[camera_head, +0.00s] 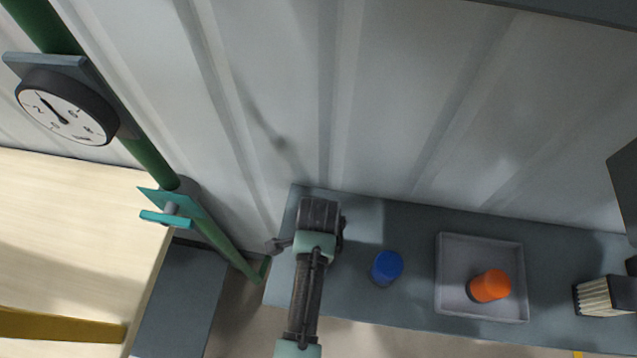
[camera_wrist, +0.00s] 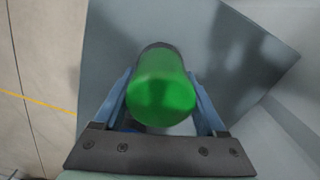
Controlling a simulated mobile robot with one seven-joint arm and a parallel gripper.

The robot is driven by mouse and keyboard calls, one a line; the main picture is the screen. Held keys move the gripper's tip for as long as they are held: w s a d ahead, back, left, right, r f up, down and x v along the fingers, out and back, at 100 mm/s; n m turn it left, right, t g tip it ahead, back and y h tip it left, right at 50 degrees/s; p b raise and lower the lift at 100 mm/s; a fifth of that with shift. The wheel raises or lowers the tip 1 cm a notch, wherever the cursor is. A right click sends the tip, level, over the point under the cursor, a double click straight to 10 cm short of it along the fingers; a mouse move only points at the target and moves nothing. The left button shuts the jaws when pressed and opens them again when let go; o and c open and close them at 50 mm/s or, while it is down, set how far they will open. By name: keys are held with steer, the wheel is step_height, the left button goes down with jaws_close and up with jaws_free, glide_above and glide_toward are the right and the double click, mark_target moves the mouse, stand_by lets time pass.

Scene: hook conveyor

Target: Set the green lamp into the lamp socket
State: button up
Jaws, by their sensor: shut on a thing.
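The green lamp (camera_wrist: 162,92) is held between the two blue fingers of my gripper (camera_wrist: 163,98) in the wrist view. Its rounded green end points toward the wrist camera. A dark round part shows at its far end; I cannot tell whether this is the lamp's base or the socket. In the head view my gripper (camera_head: 319,215) is over the left end of the grey bench, and the lamp is hidden there. No lamp socket can be clearly made out in either view.
On the grey bench (camera_head: 400,225) stand a blue cylinder (camera_head: 388,267), a grey tray (camera_head: 482,243) with an orange cylinder (camera_head: 491,286), and a brush (camera_head: 603,297). A green pipe (camera_head: 152,150) with a gauge (camera_head: 66,107) and a teal valve handle (camera_head: 166,218) rises at left.

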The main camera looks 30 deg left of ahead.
steer(key=shift+f, duration=0.1)
steer(key=o, duration=1.4)
step_height(320, 180, up, 12)
steer(key=shift+r, duration=0.2)
steer(key=shift+f, duration=0.1)
